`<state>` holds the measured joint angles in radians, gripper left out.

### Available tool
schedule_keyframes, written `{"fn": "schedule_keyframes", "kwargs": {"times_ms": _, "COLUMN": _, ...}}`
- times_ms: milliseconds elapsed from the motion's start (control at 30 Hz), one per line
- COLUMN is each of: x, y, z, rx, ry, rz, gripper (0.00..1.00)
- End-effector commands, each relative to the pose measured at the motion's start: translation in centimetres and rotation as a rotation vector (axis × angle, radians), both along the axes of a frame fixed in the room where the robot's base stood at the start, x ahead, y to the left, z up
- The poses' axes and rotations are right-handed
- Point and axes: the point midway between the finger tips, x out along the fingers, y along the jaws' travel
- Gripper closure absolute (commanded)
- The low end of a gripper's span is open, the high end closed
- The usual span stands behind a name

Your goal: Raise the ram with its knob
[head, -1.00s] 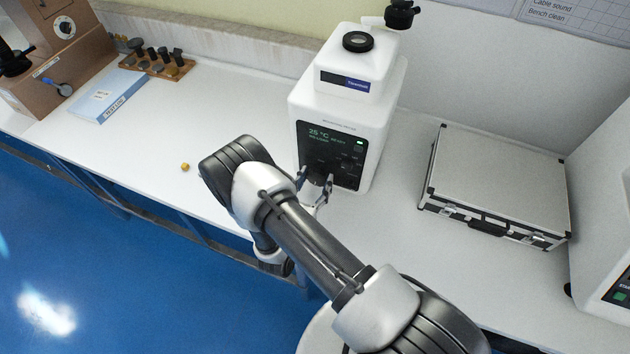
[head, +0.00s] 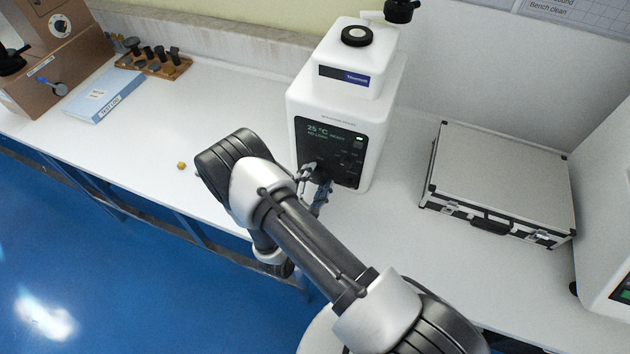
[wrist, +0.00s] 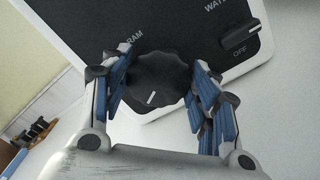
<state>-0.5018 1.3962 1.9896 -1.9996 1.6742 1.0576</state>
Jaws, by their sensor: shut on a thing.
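The ram knob (wrist: 160,78) is a black, scalloped dial with a white pointer line, on the dark front panel (wrist: 90,20) of a white machine (head: 345,95). The label above it in the wrist view reads "RAM". The pointer line points down and slightly left in that view. My gripper (wrist: 157,68) is shut on the knob, with one blue-padded finger on each side. In the head view my gripper (head: 316,184) is at the lower part of the panel, and the knob is mostly hidden there. I cannot make out the ram itself.
A second dial marked OFF (wrist: 241,34) sits right of the knob in the wrist view. A silver case (head: 505,180) stands right of the machine. A small yellow piece (head: 182,166) and a blue box (head: 103,95) lie left. The bench between is clear.

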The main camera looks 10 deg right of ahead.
Motion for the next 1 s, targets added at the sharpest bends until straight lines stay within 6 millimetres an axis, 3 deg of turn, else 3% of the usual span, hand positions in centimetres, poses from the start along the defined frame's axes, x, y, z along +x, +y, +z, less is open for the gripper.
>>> {"fn": "schedule_keyframes", "kwargs": {"times_ms": 433, "x": -0.06, "y": -0.07, "z": -0.22, "rx": 0.223, "ry": -0.161, "rz": 0.0, "gripper": 0.69}}
{"fn": "schedule_keyframes", "kwargs": {"times_ms": 1000, "x": -0.06, "y": -0.07, "z": -0.19, "rx": 0.273, "ry": -0.197, "rz": 0.0, "gripper": 0.69}}
